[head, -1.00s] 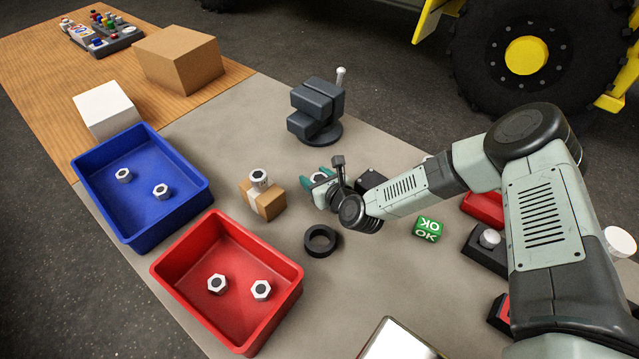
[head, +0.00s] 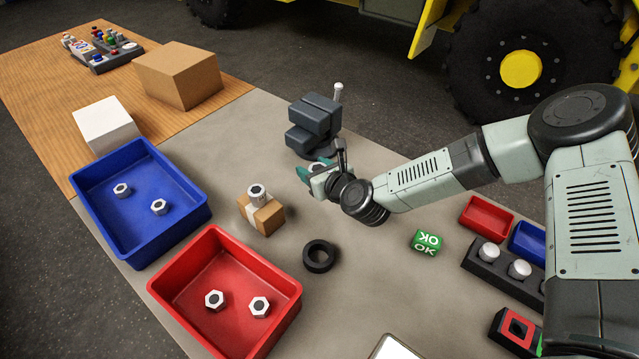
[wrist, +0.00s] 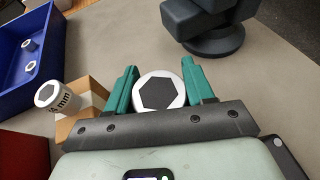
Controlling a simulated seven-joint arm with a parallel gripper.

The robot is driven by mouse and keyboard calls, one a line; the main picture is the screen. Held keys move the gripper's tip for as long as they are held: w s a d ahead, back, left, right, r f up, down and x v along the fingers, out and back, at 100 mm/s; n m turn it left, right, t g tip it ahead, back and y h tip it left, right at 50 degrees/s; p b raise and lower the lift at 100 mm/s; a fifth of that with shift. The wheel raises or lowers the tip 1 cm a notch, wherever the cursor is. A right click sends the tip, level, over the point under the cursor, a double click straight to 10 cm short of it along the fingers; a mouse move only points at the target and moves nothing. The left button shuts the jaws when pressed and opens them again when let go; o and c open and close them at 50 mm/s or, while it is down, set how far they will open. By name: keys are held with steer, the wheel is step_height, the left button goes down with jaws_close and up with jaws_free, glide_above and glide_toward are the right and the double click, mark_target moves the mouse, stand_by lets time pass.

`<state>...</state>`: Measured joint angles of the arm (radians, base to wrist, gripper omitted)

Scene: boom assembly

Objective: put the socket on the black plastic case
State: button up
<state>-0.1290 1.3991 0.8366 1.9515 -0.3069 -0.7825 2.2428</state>
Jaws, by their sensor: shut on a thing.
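My gripper (head: 314,169) is shut on a white socket with a dark hexagonal opening; the socket (wrist: 158,91) shows between the teal fingers in the wrist view. In the head view the gripper is just in front of the dark vise, and my wrist hides part of what lies behind it. A second white socket (head: 257,191), marked "mm" in the wrist view (wrist: 58,97), stands on a small cardboard box (head: 268,215). A dark flat thing (wrist: 284,156) shows at the lower right of the wrist view; I cannot tell whether it is the black plastic case.
The grey vise (head: 313,125) stands close beyond my gripper. A blue bin (head: 190,222) and a red bin (head: 165,290) hold hex nuts. A black ring (head: 319,257) and a green OK cube (head: 426,241) lie on the bench. Button boxes (head: 505,267) stand at the right.

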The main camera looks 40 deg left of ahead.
steer(key=w+d+r+m+t, duration=0.1)
steer(key=w+d+r, duration=0.25)
steer(key=d, duration=0.25)
steer(key=w+d+r+m+t, duration=0.1)
steer(key=w+d+r, duration=0.2)
steer(key=w+d, duration=0.15)
steer(key=shift+h, duration=0.5)
steer(key=f, duration=0.1)
steer(key=d+f, duration=0.1)
steer(key=f, duration=0.3)
steer(key=shift+s+d+f, duration=0.1)
steer(key=shift+d+f, duration=0.15)
steer(key=shift+d, duration=0.05)
steer(key=shift+f, duration=2.3)
steer(key=shift+f, duration=0.1)
steer(key=o, duration=1.2)
steer(key=shift+c, duration=0.2)
steer(key=v, duration=1.2)
